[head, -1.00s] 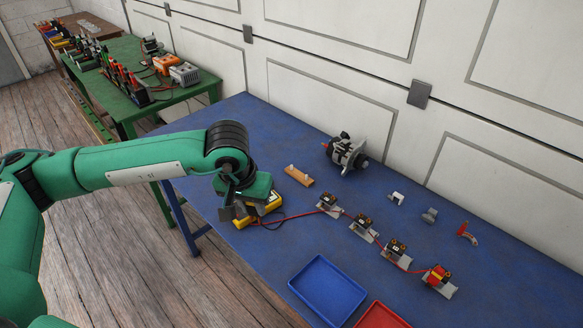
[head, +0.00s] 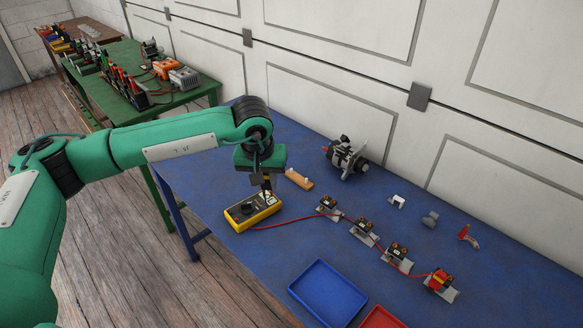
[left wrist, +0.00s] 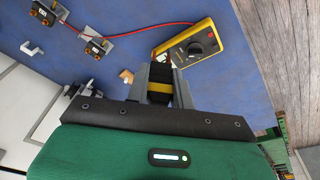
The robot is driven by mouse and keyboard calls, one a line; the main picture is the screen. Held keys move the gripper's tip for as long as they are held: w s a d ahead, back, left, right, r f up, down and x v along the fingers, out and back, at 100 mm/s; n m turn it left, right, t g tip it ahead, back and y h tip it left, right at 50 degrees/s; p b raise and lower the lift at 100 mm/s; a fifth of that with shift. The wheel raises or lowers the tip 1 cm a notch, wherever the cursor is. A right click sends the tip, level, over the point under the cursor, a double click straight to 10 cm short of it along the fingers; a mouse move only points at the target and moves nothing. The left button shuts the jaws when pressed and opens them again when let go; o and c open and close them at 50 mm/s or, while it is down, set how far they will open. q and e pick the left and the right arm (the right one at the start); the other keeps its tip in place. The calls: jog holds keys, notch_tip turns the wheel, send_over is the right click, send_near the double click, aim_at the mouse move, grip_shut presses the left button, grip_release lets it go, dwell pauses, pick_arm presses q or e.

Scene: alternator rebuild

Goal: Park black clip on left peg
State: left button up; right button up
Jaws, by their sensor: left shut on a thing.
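My left gripper (head: 267,186) is above the blue table, just behind the yellow multimeter and to the left of the wooden peg bar (head: 300,181). It is shut on the black clip (left wrist: 160,96), which shows between the fingers with a yellow band across it. The bar is a short light-wood block with small pale pegs; its left end is close to my gripper and partly hidden by it in the head view. In the left wrist view only a bit of the bar (left wrist: 126,76) shows beside the fingers. My right gripper is out of view.
The yellow multimeter (head: 252,211) lies in front of the gripper, with a red lead running right past several small terminal blocks (head: 363,230). An alternator (head: 346,156) stands behind the bar. A blue tray (head: 327,291) and a red tray (head: 381,318) are at the front.

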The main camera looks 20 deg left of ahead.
pick_arm(q)
jog(key=w+n+p, duration=0.1)
jog(key=w+n, duration=0.1)
jog(key=w, duration=1.1)
jog(key=n+y+b, duration=0.1)
jog(key=n+b, duration=0.1)
jog(key=b, duration=0.1)
send_over(299, 177)
jog(key=w+a, duration=0.1)
jog(key=a, duration=0.2)
jog(key=b+x, duration=0.1)
jog(key=x, duration=0.2)
jog(key=s+b+x, duration=0.1)
jog(key=b+x, duration=0.1)
jog(key=x, duration=0.1)
jog(key=b+x, duration=0.2)
jog(key=x, duration=0.1)
jog(key=shift+s+d+f, duration=0.2)
jog(key=shift+s+d, duration=0.15)
jog(key=shift+f, duration=0.35)
jog(key=shift+f+b, duration=0.45)
jog(key=shift+b, duration=0.1)
jog(key=shift+s+b+x, duration=0.25)
jog(key=shift+b+x, duration=0.7)
jog(key=shift+x, duration=0.25)
jog(key=shift+s, duration=0.1)
